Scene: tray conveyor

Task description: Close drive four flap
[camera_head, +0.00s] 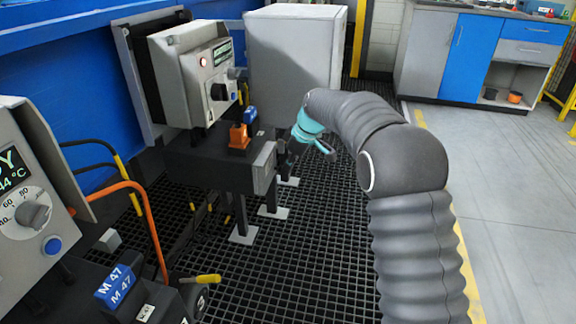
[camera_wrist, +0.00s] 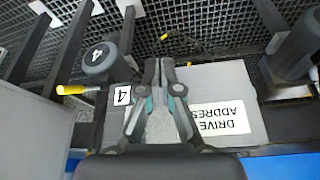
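In the wrist view a grey plate (camera_wrist: 205,83) carries a white "DRIVE ADDRESS" label (camera_wrist: 220,118), upside down. A small white "4" label (camera_wrist: 122,96) is to its left. My gripper (camera_wrist: 161,62) has its fingertips together, over or beside the plate's left edge; I cannot tell whether they touch it. Nothing shows between them. In the head view a light grey flap-like plate (camera_head: 264,167) stands at the right end of the dark drive housing (camera_head: 205,162). My gripper is just right of it, its fingertips hard to make out. How far the flap is open cannot be told.
A dark cylinder marked 4 (camera_wrist: 97,55) with a yellow-handled lever (camera_wrist: 72,89) lies left of my gripper. Above the housing is a control box (camera_head: 193,75) with a knob. A nearer station (camera_head: 30,200) stands lower left. Open floor (camera_head: 510,190) is on the right.

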